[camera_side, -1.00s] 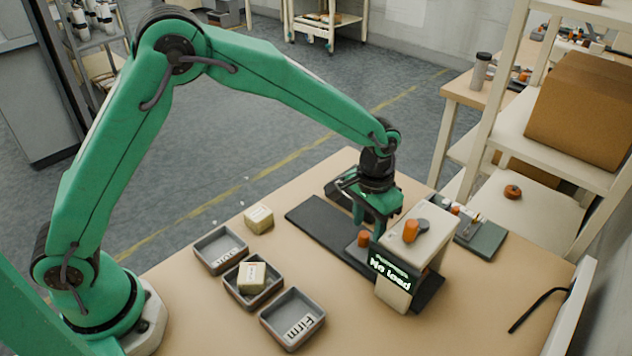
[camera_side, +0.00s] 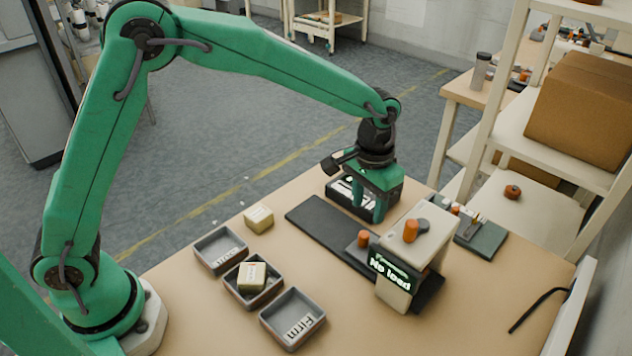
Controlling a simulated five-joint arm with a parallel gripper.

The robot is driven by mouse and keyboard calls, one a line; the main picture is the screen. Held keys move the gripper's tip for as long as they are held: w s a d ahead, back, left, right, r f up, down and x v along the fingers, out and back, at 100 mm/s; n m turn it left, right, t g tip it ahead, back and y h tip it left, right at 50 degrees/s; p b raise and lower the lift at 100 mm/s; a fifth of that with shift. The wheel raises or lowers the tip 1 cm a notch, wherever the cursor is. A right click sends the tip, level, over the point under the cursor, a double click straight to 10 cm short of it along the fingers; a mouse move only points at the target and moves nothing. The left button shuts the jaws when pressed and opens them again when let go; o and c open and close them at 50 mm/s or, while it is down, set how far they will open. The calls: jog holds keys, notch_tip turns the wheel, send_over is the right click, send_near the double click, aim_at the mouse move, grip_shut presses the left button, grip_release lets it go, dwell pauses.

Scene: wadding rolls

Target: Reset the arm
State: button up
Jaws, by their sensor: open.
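My gripper (camera_side: 368,212) is open and empty. It hangs at the far side of the table, behind the white testing device (camera_side: 405,255), whose display reads "No load". One cream wadding roll (camera_side: 258,217) lies on the table behind the trays. Another cream roll (camera_side: 252,275) sits in the middle grey tray (camera_side: 236,292). The left tray (camera_side: 212,262) and the front tray (camera_side: 309,342), labelled "Firm", hold no roll. A dark tray (camera_side: 338,205) with pale contents is partly hidden by my gripper.
A dark flat strip (camera_side: 318,232) runs to the device, with an orange knob (camera_side: 363,239) beside it. A white shelf (camera_side: 525,125) with a cardboard box (camera_side: 582,110) stands at the right. The table's front right is mostly clear, apart from a black rod (camera_side: 538,309).

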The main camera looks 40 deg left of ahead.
jog(key=s+a+r+n+t, duration=0.1)
jog(key=s+a+r+t, duration=0.2)
jog(key=s+a+r, duration=0.85)
jog(key=s+a+r+t, duration=0.2)
jog(key=s+a, duration=0.6)
jog(key=s, duration=0.4)
jog(key=shift+n, duration=0.4)
dwell(0.4)
